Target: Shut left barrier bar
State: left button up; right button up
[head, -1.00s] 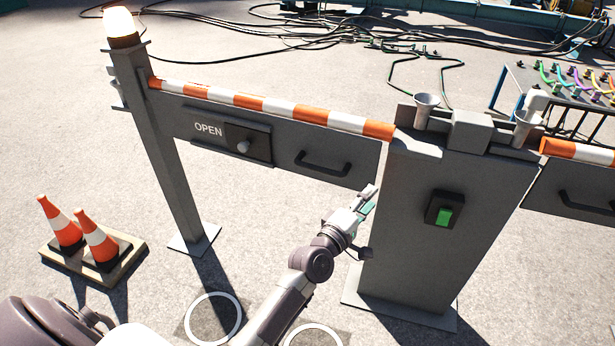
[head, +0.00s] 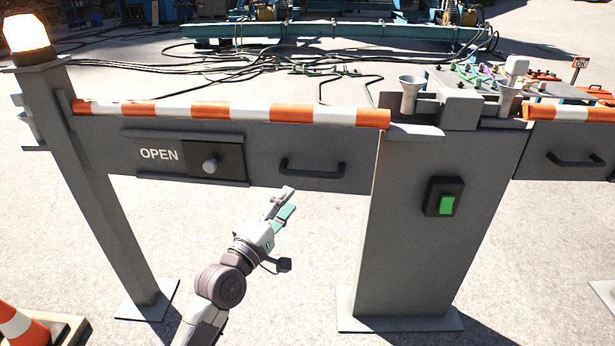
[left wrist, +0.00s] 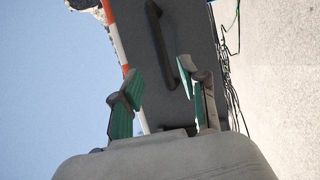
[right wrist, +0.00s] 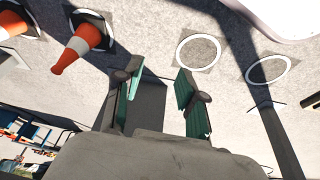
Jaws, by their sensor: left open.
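The left barrier bar (head: 245,113), striped orange and white, lies level in the head view between the post (head: 110,190) and the pedestal (head: 430,230). Under it hangs a grey panel (head: 270,166) with a dark handle (head: 312,168). The handle also shows in the left wrist view (left wrist: 160,45). My right gripper (right wrist: 153,83) is open and empty in the right wrist view.
A second striped bar (head: 570,113) with its own handle (head: 572,159) extends right of the pedestal. The pedestal carries a green button (head: 446,205). A lit lamp (head: 26,35) tops the post. A traffic cone (head: 22,325) stands at lower left. Cables (head: 215,62) lie behind.

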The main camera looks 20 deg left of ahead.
aim_at(309, 171)
pick_arm(q)
jog(key=b+x, duration=0.1)
jog(key=x, duration=0.9)
jog(key=shift+w, duration=0.4)
grip_shut()
